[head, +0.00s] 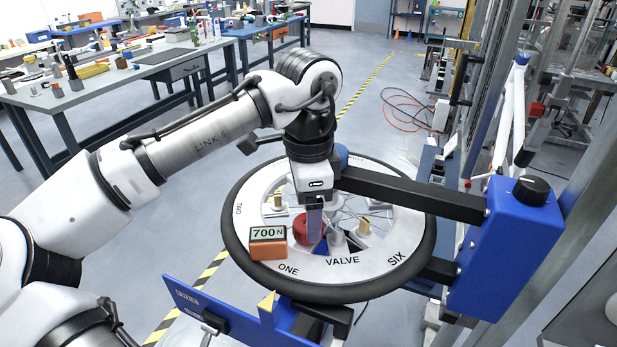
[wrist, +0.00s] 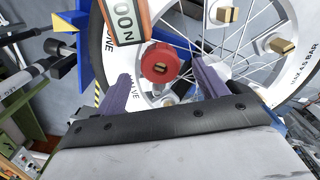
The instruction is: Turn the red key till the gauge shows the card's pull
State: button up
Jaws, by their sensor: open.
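The red key (head: 300,230) is a round knob at the wheel's near spokes, partly hidden by my gripper (head: 315,232). In the wrist view the red key (wrist: 160,63) shows a dark square hole and lies between and just beyond the purple fingertips of my gripper (wrist: 164,80). The fingers are open, with a gap on each side of the key; I see no contact. An orange-framed block (head: 268,246) on the wheel's near rim reads "700 N"; I cannot tell whether it is the card or the gauge. It also shows, cut off, in the wrist view (wrist: 126,22).
The spoked wheel (head: 425,250) has a black tyre and a white rim lettered ONE, VALVE, SIX, TWO. Brass blocks (head: 364,228) sit among its spokes. A blue stand (head: 510,245) with black arms (head: 410,195) holds it at right. A blue beam (head: 215,312) lies below.

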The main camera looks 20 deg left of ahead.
jog(key=shift+f, duration=1.2)
